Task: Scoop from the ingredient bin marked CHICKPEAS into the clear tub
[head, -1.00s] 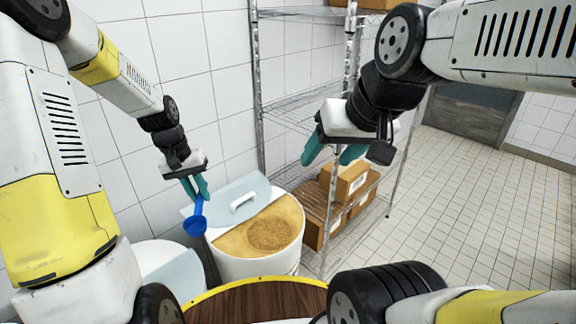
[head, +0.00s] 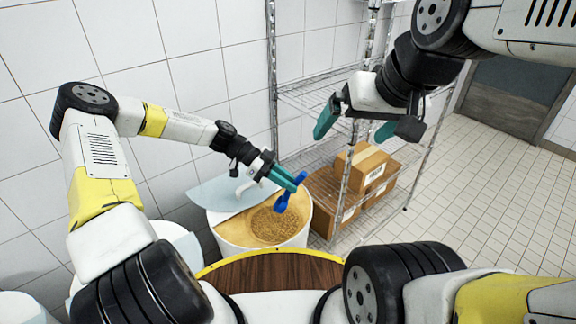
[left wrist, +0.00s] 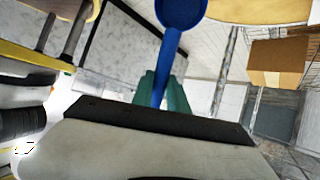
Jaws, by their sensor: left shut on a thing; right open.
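My left gripper (head: 287,180) is shut on the handle of a blue scoop (head: 283,202). It holds the scoop above an open round white bin (head: 236,238) with tan grainy contents (head: 276,226). In the left wrist view the blue scoop (left wrist: 180,14) rises from between the teal fingers (left wrist: 160,92), its bowl near the top edge. I cannot tell whether the bowl holds anything. My right gripper (head: 355,125) is open and empty, in front of the wire shelf. No CHICKPEAS label is readable, and I do not see the clear tub.
A pale lid (head: 214,194) covers the back left of the bin. More white bins (head: 176,240) stand to the left. A wire rack (head: 318,165) with cardboard boxes (head: 362,168) stands behind at right. A round wooden top (head: 270,272) is in front. The tiled floor at right is clear.

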